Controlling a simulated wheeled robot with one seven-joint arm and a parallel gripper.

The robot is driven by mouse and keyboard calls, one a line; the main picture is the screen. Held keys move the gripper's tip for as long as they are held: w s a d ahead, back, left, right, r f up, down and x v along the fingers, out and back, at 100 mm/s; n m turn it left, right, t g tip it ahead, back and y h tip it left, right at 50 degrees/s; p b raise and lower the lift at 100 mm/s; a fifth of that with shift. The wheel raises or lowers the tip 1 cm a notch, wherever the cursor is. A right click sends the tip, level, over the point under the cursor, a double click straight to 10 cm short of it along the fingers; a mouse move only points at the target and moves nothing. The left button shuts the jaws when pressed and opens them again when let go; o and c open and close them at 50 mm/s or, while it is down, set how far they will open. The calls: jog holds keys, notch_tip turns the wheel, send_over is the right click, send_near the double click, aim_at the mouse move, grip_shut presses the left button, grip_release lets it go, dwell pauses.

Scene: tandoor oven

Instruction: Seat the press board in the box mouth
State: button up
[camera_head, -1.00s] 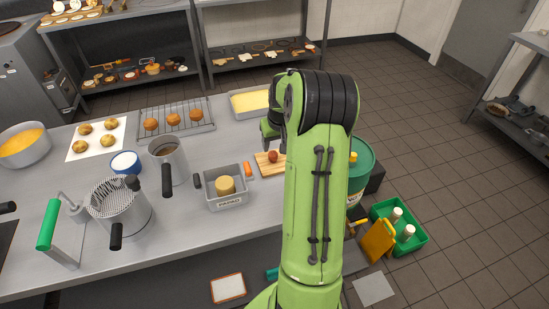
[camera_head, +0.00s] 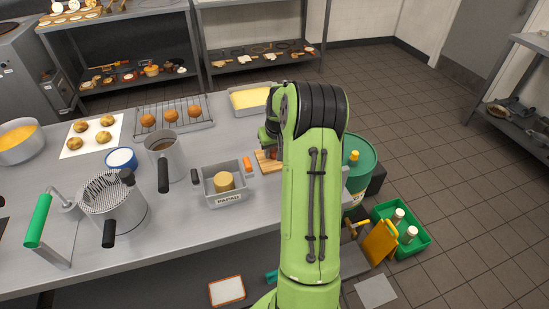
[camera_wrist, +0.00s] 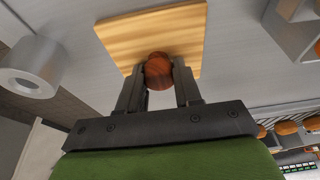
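The press board is a pale wooden square (camera_wrist: 125,42) with a round brown knob (camera_wrist: 158,72) in the wrist view. In the head view the board (camera_head: 266,166) lies on the counter, partly hidden by my arm. My gripper (camera_wrist: 158,70) has one finger on each side of the knob, with no clear gap, and looks shut on it. In the head view the fingers are mostly hidden behind my arm. The grey metal box (camera_head: 212,199), labelled on its front, stands left of the board with its mouth up and a yellowish round block (camera_head: 223,181) inside.
A pot (camera_head: 163,155), perforated press (camera_head: 110,206), pale-filled tray (camera_head: 232,107) and bun rack (camera_head: 172,121) surround the box. The counter edge is close in front; a green drum (camera_head: 365,164) stands right.

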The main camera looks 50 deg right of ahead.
jog(key=shift+c, duration=1.2)
jog(key=o, duration=0.4)
jog(key=shift+c, duration=0.2)
grip_shut()
jog(key=shift+r, duration=0.2)
jog(key=shift+r+p, duration=0.8)
jog(key=shift+r, duration=0.05)
